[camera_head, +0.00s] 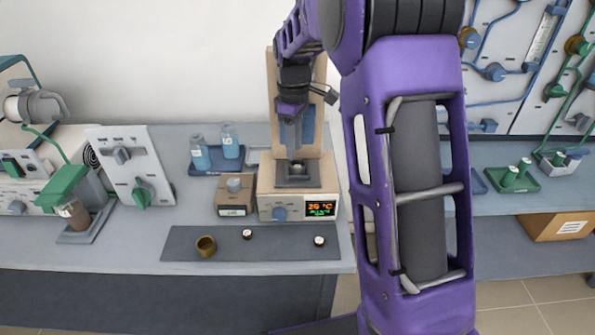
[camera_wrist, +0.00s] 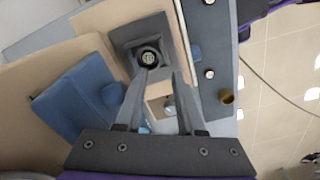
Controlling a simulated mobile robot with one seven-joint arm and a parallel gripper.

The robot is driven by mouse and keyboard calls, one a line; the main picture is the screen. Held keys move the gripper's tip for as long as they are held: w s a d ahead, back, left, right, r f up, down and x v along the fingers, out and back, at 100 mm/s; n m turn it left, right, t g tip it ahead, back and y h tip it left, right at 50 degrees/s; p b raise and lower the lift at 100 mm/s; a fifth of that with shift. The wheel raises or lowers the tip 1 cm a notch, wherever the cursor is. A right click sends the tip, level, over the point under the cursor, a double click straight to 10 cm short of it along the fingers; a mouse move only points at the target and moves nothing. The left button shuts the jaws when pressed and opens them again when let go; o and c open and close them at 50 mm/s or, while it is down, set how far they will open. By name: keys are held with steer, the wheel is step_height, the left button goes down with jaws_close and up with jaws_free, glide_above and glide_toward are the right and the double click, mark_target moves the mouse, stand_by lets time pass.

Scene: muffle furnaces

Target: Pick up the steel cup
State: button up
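A small grey steel cup (camera_head: 296,168) stands in the dark square recess on top of the furnace (camera_head: 266,203). In the wrist view the cup's round dark rim (camera_wrist: 149,57) shows beyond the fingertips, nearer the left finger, with something pale inside it. My gripper (camera_head: 293,146) points down just above the cup. In the wrist view my gripper (camera_wrist: 160,72) has its two fingers apart, with nothing held between them. I cannot tell how much height separates the fingertips from the cup.
A small box with a grey top piece (camera_head: 234,184) stands left of the furnace. A brass cup (camera_head: 206,246) and two small dark-and-white pieces lie on the dark mat (camera_head: 275,249) in front. Blue bottles (camera_head: 200,153) stand behind left. A tall beige panel (camera_head: 322,110) rises behind the recess.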

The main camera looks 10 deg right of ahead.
mark_target(295, 168)
steer(key=shift+f+b, duration=0.45)
steer(key=shift+f, duration=2.5)
steer(key=shift+s+f, duration=0.1)
jaws_close()
